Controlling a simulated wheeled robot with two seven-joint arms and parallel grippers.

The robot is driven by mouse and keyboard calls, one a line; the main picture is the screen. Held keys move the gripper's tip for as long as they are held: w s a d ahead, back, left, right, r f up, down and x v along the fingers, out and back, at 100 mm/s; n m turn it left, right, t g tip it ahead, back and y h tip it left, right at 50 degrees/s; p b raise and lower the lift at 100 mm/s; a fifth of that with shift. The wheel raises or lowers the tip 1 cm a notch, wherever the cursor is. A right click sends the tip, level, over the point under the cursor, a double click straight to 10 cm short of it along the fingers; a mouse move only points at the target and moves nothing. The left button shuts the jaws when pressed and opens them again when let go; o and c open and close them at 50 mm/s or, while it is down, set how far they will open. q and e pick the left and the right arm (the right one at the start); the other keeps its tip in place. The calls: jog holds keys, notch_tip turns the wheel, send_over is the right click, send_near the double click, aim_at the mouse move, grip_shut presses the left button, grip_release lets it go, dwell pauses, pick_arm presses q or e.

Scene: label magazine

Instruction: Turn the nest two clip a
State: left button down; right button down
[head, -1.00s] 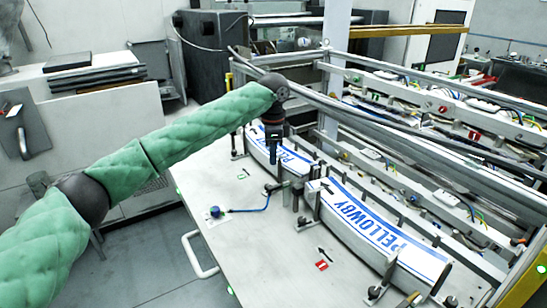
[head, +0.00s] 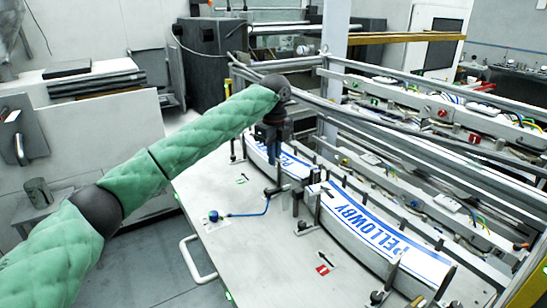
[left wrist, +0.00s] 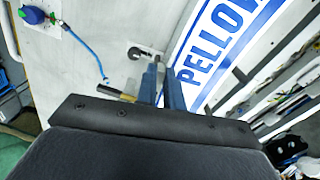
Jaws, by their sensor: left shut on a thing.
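My left gripper (head: 272,158) points down at the front edge of the nests, near the gap between the two white label strips. In the left wrist view its two blue-grey fingers (left wrist: 160,78) are close together, shut on a small dark clip (left wrist: 157,59); the held part is mostly hidden. The near strip (head: 385,232) reads "PELLOWBY" in blue and also shows in the left wrist view (left wrist: 220,45). The far strip (head: 257,146) is partly hidden behind my gripper. Which nest the held clip belongs to is hard to tell. My right gripper is not in view.
A blue knob (head: 213,215) with a blue cable (head: 248,213) sits on the pale table (head: 225,245). Dark clamp posts (head: 385,283) stand along the strips. Metal rails (head: 440,150) run behind them. The table's front left is clear.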

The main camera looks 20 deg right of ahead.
pick_arm(q)
jog(key=shift+w+r+m, duration=0.15)
jog(key=shift+r+m, duration=0.05)
jog(key=shift+m, duration=0.3)
jog(key=shift+d, duration=0.1)
jog(key=c, duration=1.6)
grip_release()
jog(key=shift+o, duration=0.4)
jog(key=shift+f, duration=0.15)
